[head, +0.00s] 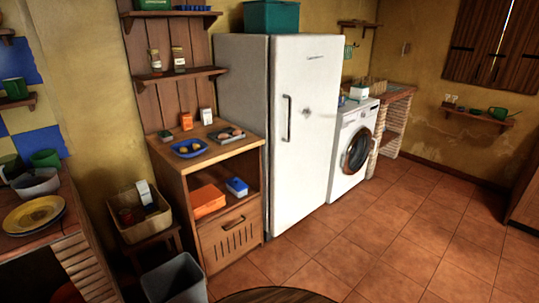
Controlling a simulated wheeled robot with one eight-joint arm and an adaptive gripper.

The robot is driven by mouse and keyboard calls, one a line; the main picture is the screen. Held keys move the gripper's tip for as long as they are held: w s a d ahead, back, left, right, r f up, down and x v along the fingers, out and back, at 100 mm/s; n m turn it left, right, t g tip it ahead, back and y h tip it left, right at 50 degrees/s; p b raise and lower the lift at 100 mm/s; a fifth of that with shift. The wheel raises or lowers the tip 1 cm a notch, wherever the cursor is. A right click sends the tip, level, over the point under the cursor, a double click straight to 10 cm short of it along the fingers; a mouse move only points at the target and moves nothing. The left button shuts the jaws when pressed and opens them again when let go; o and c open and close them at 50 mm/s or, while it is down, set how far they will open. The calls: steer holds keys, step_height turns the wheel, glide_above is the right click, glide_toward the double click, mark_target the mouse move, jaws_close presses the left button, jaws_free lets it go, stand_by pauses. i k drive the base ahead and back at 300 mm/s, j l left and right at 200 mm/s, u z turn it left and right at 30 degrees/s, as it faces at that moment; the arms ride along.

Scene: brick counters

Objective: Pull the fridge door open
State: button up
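The white fridge (307,130) stands in the middle of the head view, between a wooden shelf unit and a washing machine. Its tall front door looks closed. The dark vertical handle (287,118) is on the left side of the door front. A small dark mark shows on the door to the right of the handle. My gripper is not in view, so its place relative to the handle cannot be told.
The wooden cabinet (220,190) stands left of the fridge, and the washing machine (354,150) right of it. A grey bin (174,280) and a round dark edge (280,296) are in the foreground. The tiled floor (400,225) before the fridge is clear.

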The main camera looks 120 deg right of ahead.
mark_target(305, 71)
steer(key=z, duration=4.1)
